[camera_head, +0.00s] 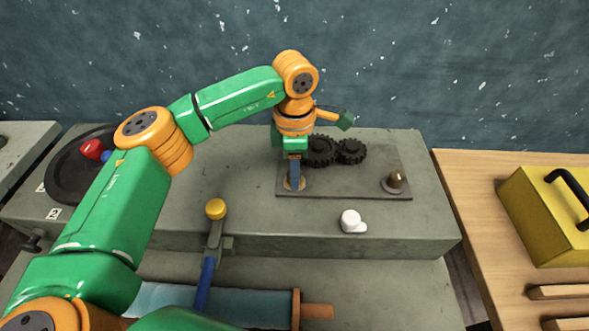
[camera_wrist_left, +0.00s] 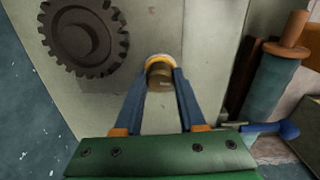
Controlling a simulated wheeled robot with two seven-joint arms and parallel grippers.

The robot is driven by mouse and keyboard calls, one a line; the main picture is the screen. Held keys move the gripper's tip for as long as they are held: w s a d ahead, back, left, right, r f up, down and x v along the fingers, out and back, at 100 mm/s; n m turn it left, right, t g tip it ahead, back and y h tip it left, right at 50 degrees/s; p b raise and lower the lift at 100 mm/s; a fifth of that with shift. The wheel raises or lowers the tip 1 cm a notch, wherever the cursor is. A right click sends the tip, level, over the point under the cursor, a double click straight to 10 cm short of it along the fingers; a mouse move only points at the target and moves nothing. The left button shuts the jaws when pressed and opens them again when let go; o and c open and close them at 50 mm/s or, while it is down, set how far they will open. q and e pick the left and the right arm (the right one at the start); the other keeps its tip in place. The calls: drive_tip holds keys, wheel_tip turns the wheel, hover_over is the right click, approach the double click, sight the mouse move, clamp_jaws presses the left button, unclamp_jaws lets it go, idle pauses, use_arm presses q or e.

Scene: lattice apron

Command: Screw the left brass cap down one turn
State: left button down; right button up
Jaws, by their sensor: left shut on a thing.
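My left gripper (camera_head: 294,184) points down at the left end of the dark plate (camera_head: 345,190) in the head view. In the left wrist view its two blue fingers (camera_wrist_left: 160,84) are shut on the left brass cap (camera_wrist_left: 160,72), which sits between the fingertips with a pale ring around its base. In the head view the gripper hides most of this cap. A second brass cap (camera_head: 396,179) stands at the right end of the plate, apart from the gripper. My right gripper is not in view.
Dark gears (camera_head: 335,151) sit at the back of the plate, close to my left gripper; one gear also shows in the left wrist view (camera_wrist_left: 84,38). A white knob (camera_head: 352,221) and a yellow-topped lever (camera_head: 215,209) are in front. A yellow box (camera_head: 545,220) stands at right.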

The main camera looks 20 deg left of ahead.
use_arm(q)
drive_tip(key=shift+w+r, duration=0.1)
idle(0.4)
drive_tip(key=shift+c, duration=2.4)
unclamp_jaws()
wheel_tip(320, 180, up, 7)
drive_tip(key=shift+r+b, duration=0.1)
drive_tip(key=shift+b, duration=0.35)
